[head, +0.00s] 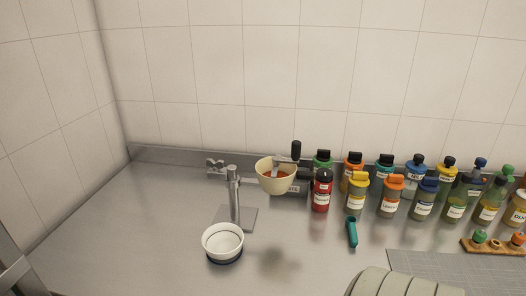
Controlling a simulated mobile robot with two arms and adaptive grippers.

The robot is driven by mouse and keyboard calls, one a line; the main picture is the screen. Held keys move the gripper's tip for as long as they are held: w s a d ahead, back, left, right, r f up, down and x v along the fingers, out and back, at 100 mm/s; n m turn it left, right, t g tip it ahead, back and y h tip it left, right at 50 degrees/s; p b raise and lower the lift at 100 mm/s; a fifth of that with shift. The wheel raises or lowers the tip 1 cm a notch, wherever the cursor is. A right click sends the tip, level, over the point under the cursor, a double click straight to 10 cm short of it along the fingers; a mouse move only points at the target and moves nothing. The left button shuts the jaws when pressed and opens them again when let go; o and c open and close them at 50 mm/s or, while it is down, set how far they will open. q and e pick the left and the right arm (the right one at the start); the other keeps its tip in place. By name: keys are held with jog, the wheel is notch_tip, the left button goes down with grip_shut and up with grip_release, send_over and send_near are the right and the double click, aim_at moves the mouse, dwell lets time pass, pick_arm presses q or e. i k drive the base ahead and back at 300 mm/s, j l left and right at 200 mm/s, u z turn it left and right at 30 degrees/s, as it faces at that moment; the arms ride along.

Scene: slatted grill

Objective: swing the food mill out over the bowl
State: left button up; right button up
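The food mill (268,185) is a cream cup with orange-brown contents and a metal crank with a black knob. It is at the back of the counter, right of a metal post (235,200) on a square base plate. The bowl (223,252), white with a dark base, stands on the counter in front of the post, to the left of and nearer than the mill. The mill is not over it. Neither of my grippers is in view.
Several labelled bottles (321,190) stand right of the mill. A teal handled tool (352,234) lies before them. A grey mat (430,266) and a wooden rack (490,248) are at right. A beige ribbed shape (410,286) is at the bottom edge. The left counter is clear.

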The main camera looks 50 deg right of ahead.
aim_at(274, 180)
jog(key=z, duration=1.8)
jog(key=u, duration=0.3)
